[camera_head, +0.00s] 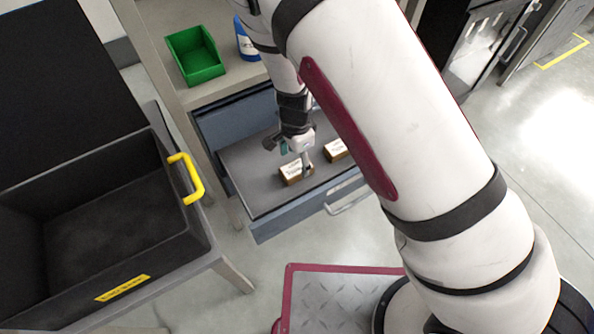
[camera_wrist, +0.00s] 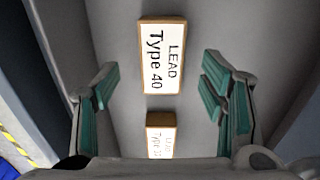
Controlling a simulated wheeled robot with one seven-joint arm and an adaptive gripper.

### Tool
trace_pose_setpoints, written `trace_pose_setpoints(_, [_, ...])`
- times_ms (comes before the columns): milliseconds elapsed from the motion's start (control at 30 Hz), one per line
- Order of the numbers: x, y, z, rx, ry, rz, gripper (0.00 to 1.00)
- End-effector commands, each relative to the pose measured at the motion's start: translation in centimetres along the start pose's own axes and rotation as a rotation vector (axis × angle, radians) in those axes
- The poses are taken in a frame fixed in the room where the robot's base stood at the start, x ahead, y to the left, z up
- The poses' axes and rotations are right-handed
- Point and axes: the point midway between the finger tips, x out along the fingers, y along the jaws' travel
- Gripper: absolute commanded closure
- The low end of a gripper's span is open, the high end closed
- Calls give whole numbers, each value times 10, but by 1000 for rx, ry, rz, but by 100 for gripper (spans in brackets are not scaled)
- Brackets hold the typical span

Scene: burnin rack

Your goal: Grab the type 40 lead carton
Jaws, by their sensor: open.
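The Type 40 lead carton (camera_wrist: 161,57), a brown box with a white label, lies flat in the drawer in the wrist view. My gripper (camera_wrist: 160,85) is open, one teal-padded finger to each side of the carton's line, with nothing held. A second lead carton (camera_wrist: 161,135) lies nearer the palm; its type number is hard to read. In the head view my gripper (camera_head: 303,160) points down into the drawer at the left carton (camera_head: 290,174); another carton (camera_head: 335,149) lies to its right. Their labels are too small to read there.
The open blue-grey drawer (camera_head: 262,232) has low walls around the cartons. A green bin (camera_head: 194,56) and a blue-and-white bottle (camera_head: 246,42) stand on the surface above. A black crate (camera_head: 120,275) with a yellow handle stands at left. The drawer floor's left part is bare.

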Motion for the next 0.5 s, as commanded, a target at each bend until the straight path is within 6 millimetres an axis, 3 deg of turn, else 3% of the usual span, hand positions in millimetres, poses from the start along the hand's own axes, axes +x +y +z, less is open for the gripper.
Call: trace_pose_setpoints(500, [53, -2, -3, 1, 0, 1, 35])
